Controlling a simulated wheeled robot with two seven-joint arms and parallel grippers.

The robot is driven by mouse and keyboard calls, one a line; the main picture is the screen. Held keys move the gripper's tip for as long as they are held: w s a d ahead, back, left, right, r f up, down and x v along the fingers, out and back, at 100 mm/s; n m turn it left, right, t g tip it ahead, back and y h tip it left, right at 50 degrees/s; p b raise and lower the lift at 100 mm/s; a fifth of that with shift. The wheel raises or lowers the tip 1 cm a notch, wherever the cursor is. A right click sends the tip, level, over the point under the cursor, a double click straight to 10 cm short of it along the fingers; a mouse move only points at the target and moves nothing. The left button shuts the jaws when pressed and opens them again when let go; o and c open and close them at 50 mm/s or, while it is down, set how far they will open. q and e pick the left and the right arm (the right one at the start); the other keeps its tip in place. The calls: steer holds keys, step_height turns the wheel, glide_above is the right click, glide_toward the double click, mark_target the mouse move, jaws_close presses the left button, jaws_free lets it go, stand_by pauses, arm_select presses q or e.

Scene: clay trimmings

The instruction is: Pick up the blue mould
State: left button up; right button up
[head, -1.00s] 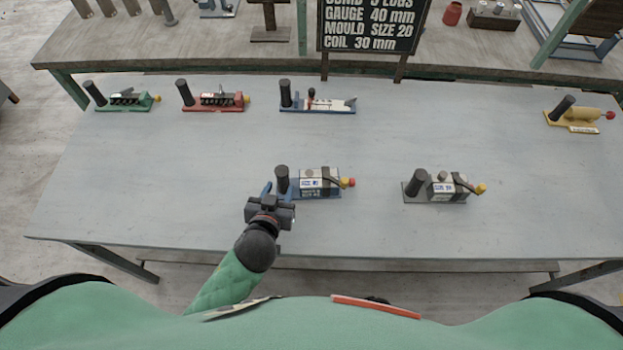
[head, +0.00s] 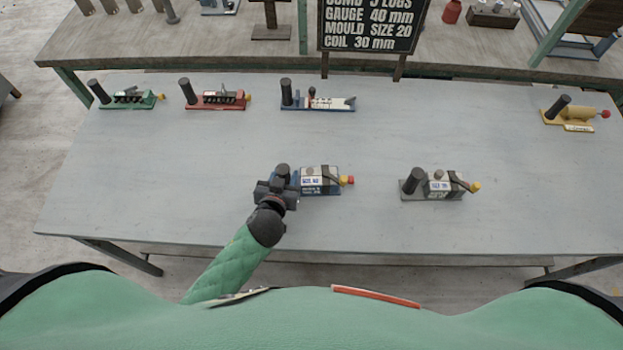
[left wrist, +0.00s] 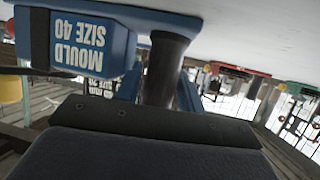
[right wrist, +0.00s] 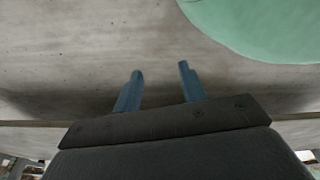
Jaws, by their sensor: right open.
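The blue mould (head: 321,180) lies on the table in front of me, with a white block, a black upright handle (head: 283,171) at its left end and a red-and-yellow tip. Its "MOULD SIZE 40" label shows in the left wrist view, where the mould (left wrist: 118,45) is upside down. My left gripper (head: 278,188) is at the handle. In the left wrist view its blue fingers (left wrist: 160,88) stand open on either side of the handle (left wrist: 164,65). My right gripper (right wrist: 157,88) is open and empty in the right wrist view, over the floor.
A similar grey tool (head: 436,185) lies to the right. At the back are green (head: 128,98), red (head: 218,97) and blue-based (head: 318,101) tools, with a yellow one (head: 575,115) far right. A sign (head: 368,25) stands behind. The table's middle is clear.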

mark_target(283, 168)
arm_select(q)
steer(key=c, duration=0.7)
jaws_close()
arm_select(e)
steer(key=shift+d, duration=0.1)
arm_select(q)
steer(key=shift+r, duration=0.1)
steer(key=shift+r, duration=0.15)
steer(key=shift+r+b, duration=0.35)
steer(key=shift+b, duration=0.1)
step_height(283, 168, up, 2)
steer(key=shift+r+b, duration=0.25)
steer(key=shift+b, duration=0.35)
steer(key=s+d+r+b, duration=0.4)
steer(key=d+r, duration=0.3)
steer(key=d, duration=0.4)
steer(key=shift+w+a+f+b, duration=0.35)
steer(key=shift+w+a+f, duration=0.3)
steer(key=shift+a+f, duration=1)
steer(key=shift+w+a+f+b, duration=0.4)
steer(key=shift+w+a+f, duration=0.2)
steer(key=shift+a+f, duration=1)
steer(key=shift+w+a+f+b, duration=0.35)
steer(key=shift+w+a+f, duration=0.3)
steer(key=shift+a+f, duration=0.95)
arm_select(e)
steer(key=w+a+r, duration=0.4)
steer(key=w+r, duration=0.3)
steer(key=shift+a+r+g, duration=0.3)
steer(key=shift+a+r, duration=0.05)
